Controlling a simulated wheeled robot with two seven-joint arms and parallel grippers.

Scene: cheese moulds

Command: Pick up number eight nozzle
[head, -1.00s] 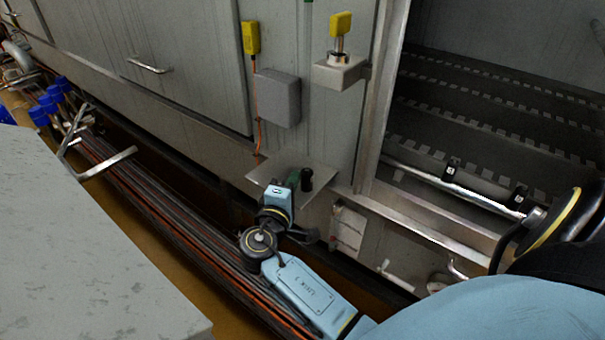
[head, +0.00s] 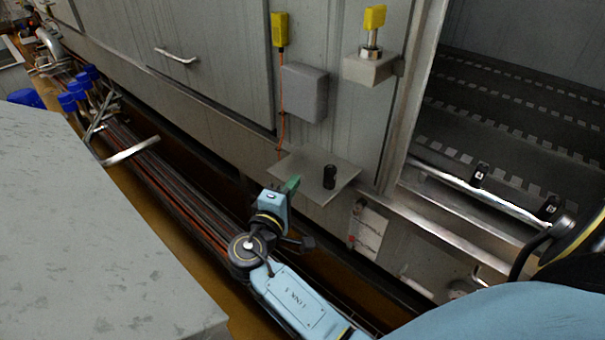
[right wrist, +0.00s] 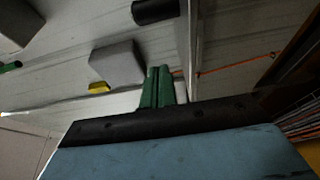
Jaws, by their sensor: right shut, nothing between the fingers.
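A short black nozzle (head: 330,176) stands upright on a small metal shelf (head: 345,166) fixed to the grey wall; no number is legible on it. It also appears as a dark cylinder (right wrist: 155,11) at the top of the right wrist view. Two more black nozzles (head: 479,174) (head: 548,208) with small white labels sit on the rail at the right; their numbers are too small to read. My right gripper (head: 292,184) is at the shelf's left edge, apart from the standing nozzle. Its green fingers (right wrist: 158,86) are shut and empty. My left gripper is not in view.
A grey box (head: 304,92) hangs on the wall above the shelf, with an orange cable (head: 281,125) beside it. A bracket with a yellow-topped fitting (head: 373,42) is higher up. A grey tabletop (head: 90,230) fills the left. Pipes and blue-capped parts (head: 75,92) lie beyond.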

